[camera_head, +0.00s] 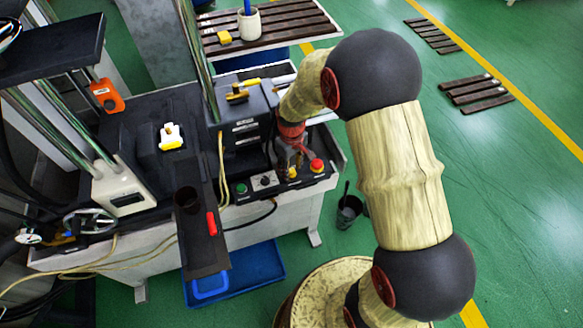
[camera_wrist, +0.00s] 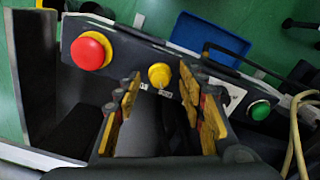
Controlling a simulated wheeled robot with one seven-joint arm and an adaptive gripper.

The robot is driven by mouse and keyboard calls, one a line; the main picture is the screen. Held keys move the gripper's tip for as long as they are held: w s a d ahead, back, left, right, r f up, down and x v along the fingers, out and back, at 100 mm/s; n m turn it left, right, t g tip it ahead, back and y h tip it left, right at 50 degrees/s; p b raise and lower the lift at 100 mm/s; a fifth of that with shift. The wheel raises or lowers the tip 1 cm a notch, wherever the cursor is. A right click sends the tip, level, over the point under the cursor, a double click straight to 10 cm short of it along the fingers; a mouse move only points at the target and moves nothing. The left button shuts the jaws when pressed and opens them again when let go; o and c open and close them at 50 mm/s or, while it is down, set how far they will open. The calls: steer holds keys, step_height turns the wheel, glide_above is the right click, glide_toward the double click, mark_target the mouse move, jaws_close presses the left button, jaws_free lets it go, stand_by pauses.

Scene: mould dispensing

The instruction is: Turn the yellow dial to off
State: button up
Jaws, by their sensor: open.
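The yellow dial (camera_wrist: 159,75) is a small round knob on the dark control panel (camera_wrist: 132,62), between a red mushroom button and a black-and-white switch in the wrist view. In the head view the dial (camera_head: 292,172) shows partly, just below my gripper (camera_head: 292,158). In the wrist view my gripper (camera_wrist: 160,98) is open, its yellow-padded fingers on either side of the dial's line and short of it in the picture. Nothing is between the fingers. I cannot tell whether the fingertips touch the panel. The dial's pointer position is too small to read surely.
The red button (camera_wrist: 91,51) with its yellow collar sits left of the dial in the wrist view. A green button (camera_wrist: 259,110) is farther right, near pale cables (camera_wrist: 296,135). A blue bin (camera_head: 262,270) lies on the floor below the bench.

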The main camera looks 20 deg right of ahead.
mark_target(292, 171)
step_height(292, 171, up, 12)
stand_by(0.7)
stand_by(0.4)
steer(key=s+r+m+t+b, duration=0.1)
steer(key=s+r+m+t, duration=0.1)
steer(key=s+r, duration=0.6)
steer(key=s+r+m+t+b, duration=0.2)
steer(key=s+r, duration=0.7)
steer(key=s, duration=0.5)
steer(key=shift+m+t, duration=0.3)
steer(key=shift+t, duration=0.5)
